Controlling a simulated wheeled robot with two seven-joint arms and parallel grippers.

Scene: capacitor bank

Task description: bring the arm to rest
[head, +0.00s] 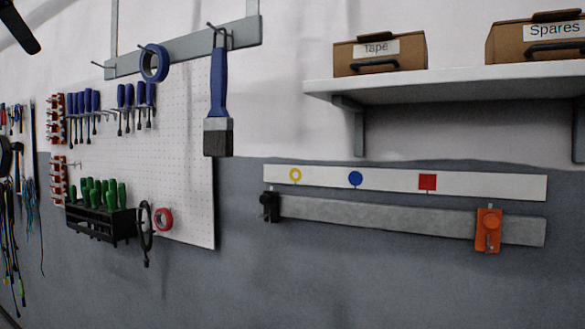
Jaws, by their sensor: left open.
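A dark, tapered part (20,27) juts in at the top left corner. It looks like a finger of my left gripper, which is open; most of that gripper is cut off by the picture edge. Nothing shows held in it, and it appears apart from the wall fittings. My right gripper is not in view.
A pegboard (185,190) holds screwdrivers and a black rack (100,222). A grey hook rail (185,48) carries blue tape (154,63) and a brush (218,100). A shelf (450,84) with boxes juts out right, above a metal bar (390,218). The lower wall is clear.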

